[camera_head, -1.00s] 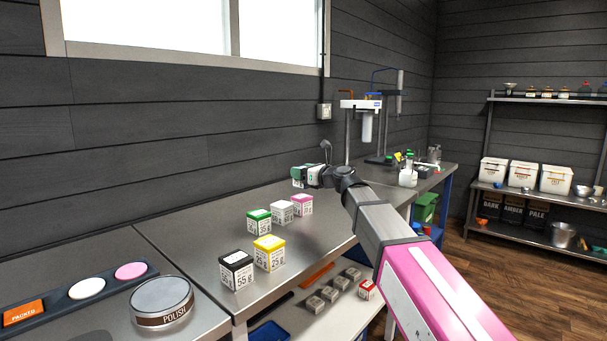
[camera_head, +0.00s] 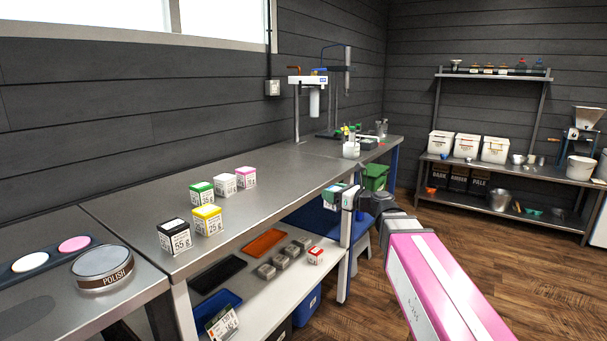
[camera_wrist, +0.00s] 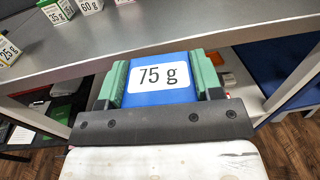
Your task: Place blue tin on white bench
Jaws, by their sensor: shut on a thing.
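The blue tin, with a white "75 g" label (camera_wrist: 158,78), is between the green fingers of my gripper (camera_wrist: 160,88) in the wrist view. In the head view my gripper (camera_head: 337,196) is out by the front edge of the steel bench, near its lower level; the tin is mostly hidden there. No plainly white bench top shows. The long bench top (camera_head: 290,185) is grey steel, and a pale lower shelf (camera_head: 252,297) runs beneath it.
Several small tins, including a green one (camera_head: 201,193) and a black one (camera_head: 174,237), stand on the steel bench. Grey blocks and a red tin (camera_head: 316,255) sit on the lower shelf. A blue stool (camera_head: 362,238) stands behind my gripper. Open wooden floor (camera_head: 470,250) lies right.

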